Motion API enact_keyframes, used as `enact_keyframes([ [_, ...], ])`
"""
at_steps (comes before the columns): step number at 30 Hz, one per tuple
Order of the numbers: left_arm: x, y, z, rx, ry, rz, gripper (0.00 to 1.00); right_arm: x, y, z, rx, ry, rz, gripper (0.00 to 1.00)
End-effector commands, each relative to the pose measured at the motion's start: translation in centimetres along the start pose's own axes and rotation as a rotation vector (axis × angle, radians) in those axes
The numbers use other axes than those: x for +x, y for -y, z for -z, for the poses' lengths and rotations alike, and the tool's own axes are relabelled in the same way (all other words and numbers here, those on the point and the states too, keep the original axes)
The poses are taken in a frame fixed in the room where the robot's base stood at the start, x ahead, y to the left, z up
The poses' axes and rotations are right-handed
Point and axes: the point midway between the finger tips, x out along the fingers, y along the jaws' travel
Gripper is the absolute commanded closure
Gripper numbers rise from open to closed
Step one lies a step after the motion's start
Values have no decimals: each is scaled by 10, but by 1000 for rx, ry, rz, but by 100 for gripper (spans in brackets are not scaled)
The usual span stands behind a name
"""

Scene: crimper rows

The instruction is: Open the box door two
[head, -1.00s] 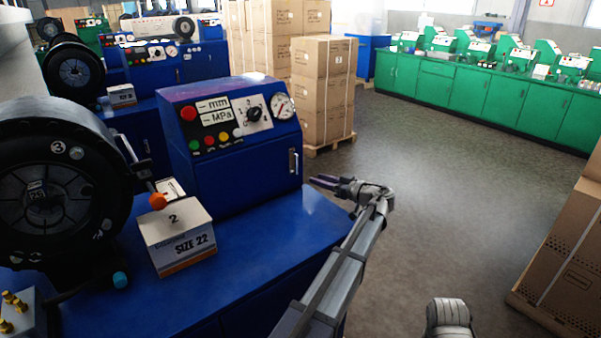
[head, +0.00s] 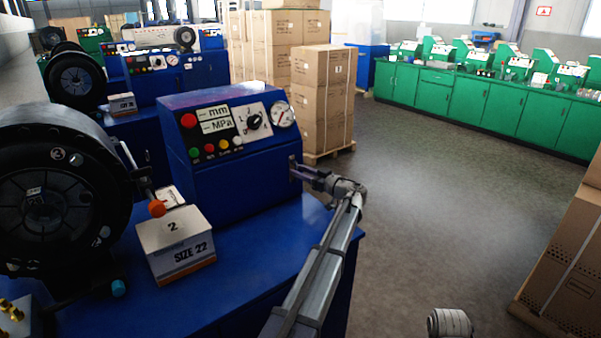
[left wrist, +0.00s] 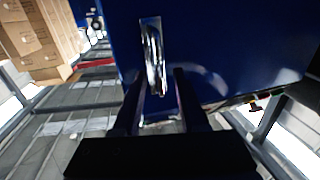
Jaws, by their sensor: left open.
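The blue control box (head: 238,150) stands on the blue workbench, and its door (head: 235,180) looks closed. In the left wrist view the shiny handle (left wrist: 152,50) stands out from the blue door face (left wrist: 225,45). My left gripper (left wrist: 157,80) is open there, with one dark finger on each side of the handle's lower part. I cannot tell whether a finger touches it.
A white box marked 2 and SIZE 22 (head: 176,245) sits on the blue workbench (head: 240,265), beside a black crimper wheel (head: 45,200). Stacked cartons (head: 322,100) stand behind the control box. Grey floor (head: 440,190) is open to the right.

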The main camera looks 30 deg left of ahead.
Motion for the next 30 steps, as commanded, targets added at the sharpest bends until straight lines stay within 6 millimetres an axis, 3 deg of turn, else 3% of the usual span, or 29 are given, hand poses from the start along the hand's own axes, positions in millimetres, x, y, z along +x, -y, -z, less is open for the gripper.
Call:
enact_keyframes([
  [9, 2, 0, 0, 0, 0, 0, 58, 0, 0, 0, 0, 0, 0, 50],
  [20, 2, 0, 0, 0, 0, 0, 99, 0, 0, 0, 0, 0, 0, 50],
  [30, 2, 0, 0, 0, 0, 0, 100, 0, 0, 0, 0, 0, 0, 50],
])
